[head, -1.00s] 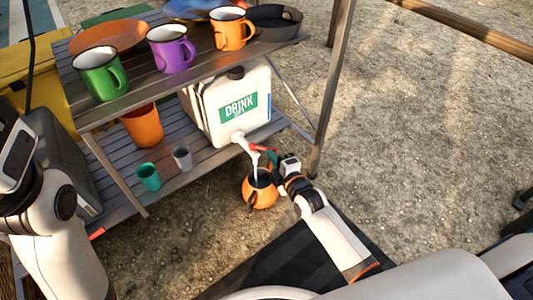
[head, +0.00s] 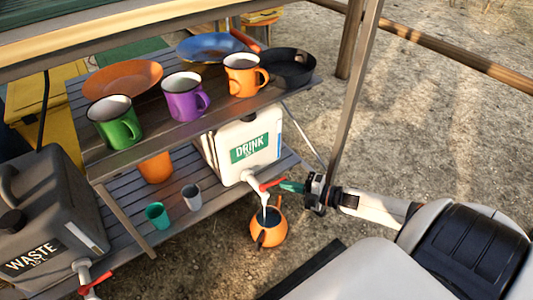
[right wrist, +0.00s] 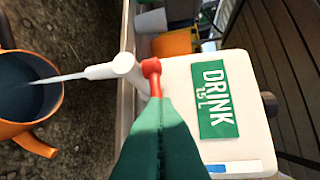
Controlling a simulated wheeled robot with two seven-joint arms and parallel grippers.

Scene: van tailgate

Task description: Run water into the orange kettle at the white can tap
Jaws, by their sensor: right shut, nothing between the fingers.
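The white drink can (head: 222,160) stands on the lower shelf, with its white tap and red lever (head: 268,185) over the shelf's front edge. A stream of water runs from the tap into the orange kettle (head: 272,239) below it. In the right wrist view the stream enters the open top of the kettle (right wrist: 8,128), where the inside looks dark blue. My right gripper (head: 290,186) is shut and empty. Its green fingers (right wrist: 158,112) are at the red lever (right wrist: 151,68) and seem to touch it. My left gripper is not in view.
A grey waste can (head: 45,215) with its own red-levered tap stands at the left. Green, purple and orange mugs, plates and a black pan (head: 288,67) stand on the upper shelf. Small cups (head: 157,214) stand on the lower shelf. A shelf post (head: 352,90) rises behind my right gripper.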

